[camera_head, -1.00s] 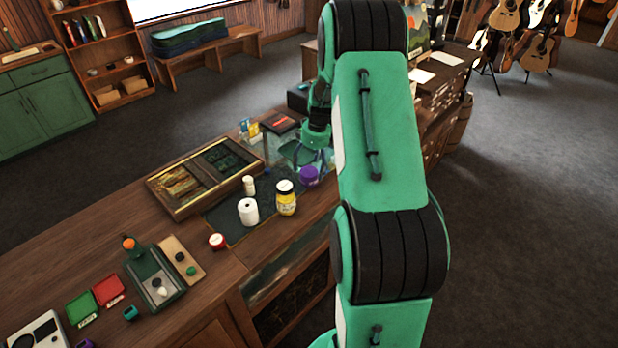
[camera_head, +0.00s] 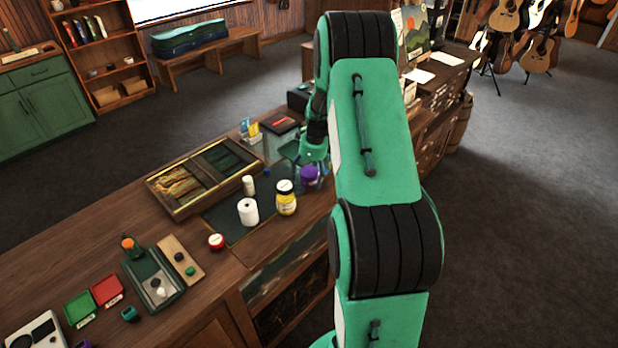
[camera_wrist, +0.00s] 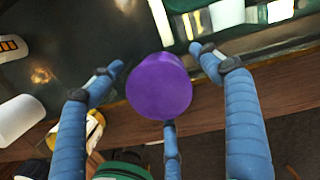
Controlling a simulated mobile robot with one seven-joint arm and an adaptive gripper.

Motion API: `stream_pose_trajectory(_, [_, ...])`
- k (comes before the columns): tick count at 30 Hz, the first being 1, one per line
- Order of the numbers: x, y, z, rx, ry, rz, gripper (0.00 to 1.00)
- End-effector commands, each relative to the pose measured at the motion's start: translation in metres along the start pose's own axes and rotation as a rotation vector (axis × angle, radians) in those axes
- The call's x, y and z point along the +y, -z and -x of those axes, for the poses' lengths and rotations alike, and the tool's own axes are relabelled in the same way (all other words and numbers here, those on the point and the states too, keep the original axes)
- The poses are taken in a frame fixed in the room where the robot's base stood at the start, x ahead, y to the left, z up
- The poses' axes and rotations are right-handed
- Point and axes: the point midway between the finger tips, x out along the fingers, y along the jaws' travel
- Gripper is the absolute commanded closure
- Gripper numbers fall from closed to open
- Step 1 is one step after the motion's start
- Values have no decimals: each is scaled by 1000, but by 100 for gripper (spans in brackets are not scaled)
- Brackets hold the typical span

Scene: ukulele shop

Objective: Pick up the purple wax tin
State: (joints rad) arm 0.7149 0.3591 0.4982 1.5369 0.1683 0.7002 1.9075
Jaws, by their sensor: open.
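The purple wax tin (camera_head: 309,176) stands on the counter's dark mat, right of the yellow-labelled jar. In the wrist view the purple tin (camera_wrist: 159,86) is large and near the middle. My gripper (camera_wrist: 158,62) is open, with blue fingers to the left and right of the tin and another finger below it. Gaps show between the tin and the left and right fingers. Whether the lower finger touches it I cannot tell. In the head view my gripper (camera_head: 314,168) is at the tin, partly hidden by my arm.
The yellow-labelled jar (camera_head: 286,198), a white roll (camera_head: 248,212) and a small pale bottle (camera_head: 249,185) stand left of the tin. The jar (camera_wrist: 92,132) is close to the left finger in the wrist view. A framed display tray (camera_head: 160,196) lies farther left.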

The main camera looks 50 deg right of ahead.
Motion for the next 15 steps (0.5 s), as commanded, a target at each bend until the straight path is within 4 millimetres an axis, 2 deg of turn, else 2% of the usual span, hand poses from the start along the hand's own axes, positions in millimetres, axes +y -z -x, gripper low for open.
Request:
stream_pose_trajectory(5, [0, 0, 0, 0, 0, 0, 24])
stream_pose_trajectory(12, [0, 0, 0, 0, 0, 0, 72])
stream_pose_trajectory(13, [0, 0, 0, 0, 0, 0, 76])
stream_pose_trajectory(15, [0, 0, 0, 0, 1, 0, 76])
